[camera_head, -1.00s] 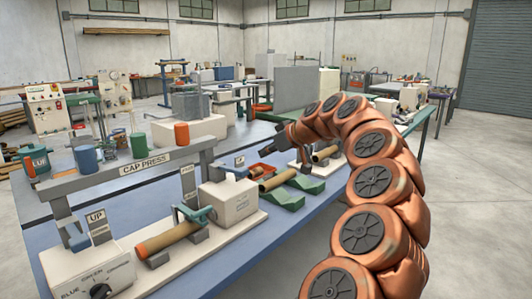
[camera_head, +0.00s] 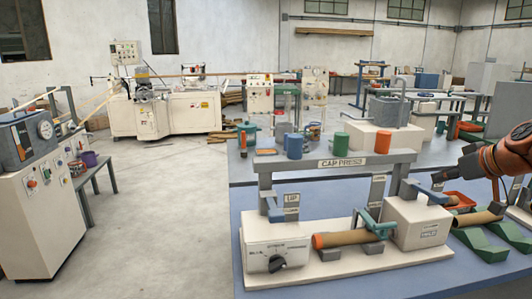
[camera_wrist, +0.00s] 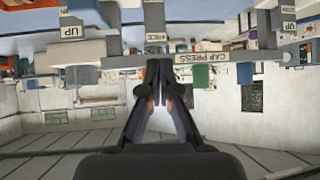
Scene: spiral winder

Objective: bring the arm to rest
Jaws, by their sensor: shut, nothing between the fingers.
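My gripper (camera_head: 446,179) is at the right side of the head view, at the end of my orange arm. It is in the air near the right end of the cap press (camera_head: 345,163), apart from it as far as I can tell. In the wrist view my gripper (camera_wrist: 158,72) has its dark fingers together, with nothing between them. The wrist picture is upside down and shows the cap press sign (camera_wrist: 205,57) beyond the fingertips. Most of my arm is outside the head view.
A cardboard tube (camera_head: 345,238) lies in the press base on the blue table (camera_head: 236,210). Another tube (camera_head: 476,219) and green wedges (camera_head: 482,245) lie below my gripper. A winding machine (camera_head: 165,105) stands at the back left. The floor (camera_head: 165,200) between is clear.

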